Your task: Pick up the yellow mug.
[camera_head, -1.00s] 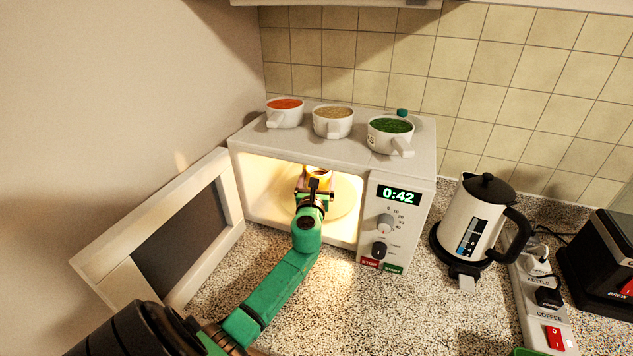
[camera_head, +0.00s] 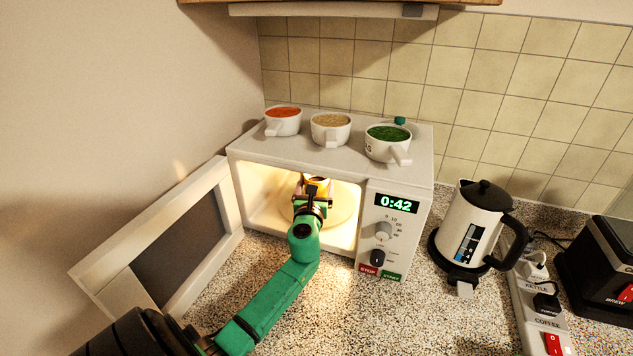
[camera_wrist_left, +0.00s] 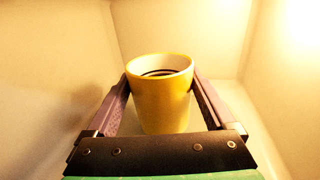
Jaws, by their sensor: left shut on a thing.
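The yellow mug (camera_wrist_left: 160,100) is upright inside the lit microwave (camera_head: 400,250), with dark contents showing below its pale inner rim in the left wrist view. My left gripper (camera_wrist_left: 163,85) is shut on it, with one finger along each side. In the head view my green left arm reaches through the open microwave front, and the gripper (camera_head: 315,185) hides most of the mug (camera_head: 318,181). Whether the mug touches the turntable (camera_head: 345,208) cannot be told. My right gripper is not in view.
The microwave door (camera_head: 165,240) hangs open to the left. Three white cups with red (camera_head: 283,121), tan (camera_head: 331,129) and green (camera_head: 388,143) contents stand on top. A kettle (camera_head: 474,225), power strip (camera_head: 530,290) and coffee maker (camera_head: 605,260) are at right.

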